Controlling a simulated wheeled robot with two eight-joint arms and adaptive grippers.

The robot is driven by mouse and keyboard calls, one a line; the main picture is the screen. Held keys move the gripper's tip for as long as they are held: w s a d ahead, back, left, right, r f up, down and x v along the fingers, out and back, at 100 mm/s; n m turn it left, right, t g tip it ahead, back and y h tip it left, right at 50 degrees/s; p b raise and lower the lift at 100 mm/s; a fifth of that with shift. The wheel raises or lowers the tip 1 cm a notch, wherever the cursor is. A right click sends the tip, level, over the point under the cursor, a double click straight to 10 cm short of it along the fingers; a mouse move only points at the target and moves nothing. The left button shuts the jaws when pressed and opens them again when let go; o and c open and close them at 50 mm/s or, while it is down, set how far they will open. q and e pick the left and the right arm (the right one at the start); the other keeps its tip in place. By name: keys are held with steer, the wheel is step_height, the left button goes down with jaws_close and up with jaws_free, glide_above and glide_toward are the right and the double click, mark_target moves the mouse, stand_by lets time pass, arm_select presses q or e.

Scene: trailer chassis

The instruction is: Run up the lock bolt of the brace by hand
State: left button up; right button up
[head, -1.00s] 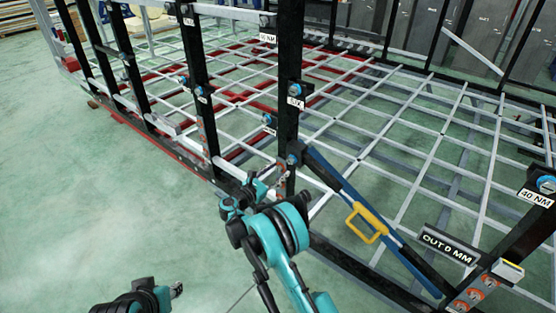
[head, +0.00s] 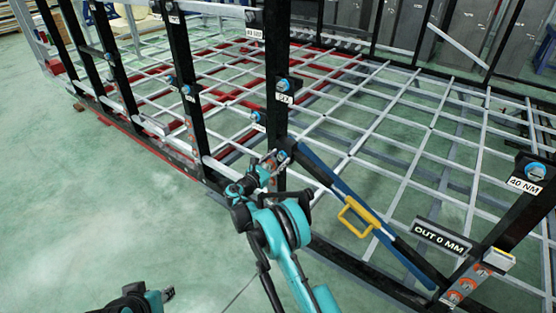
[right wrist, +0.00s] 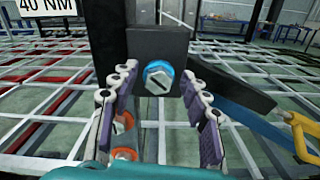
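The brace is a blue and black diagonal bar (head: 330,185) with a yellow handle (head: 358,215), running from the post down to the right. A blue bolt (head: 283,156) sits at its upper end. My left gripper (head: 168,294) is low at the left, away from the frame, small in view.
The black upright post (head: 277,60) carries other blue bolts and labels. Orange rings (right wrist: 125,153) show below the left finger. The green floor at left is clear.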

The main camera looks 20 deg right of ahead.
jaws_close()
steer(key=shift+m, duration=0.3)
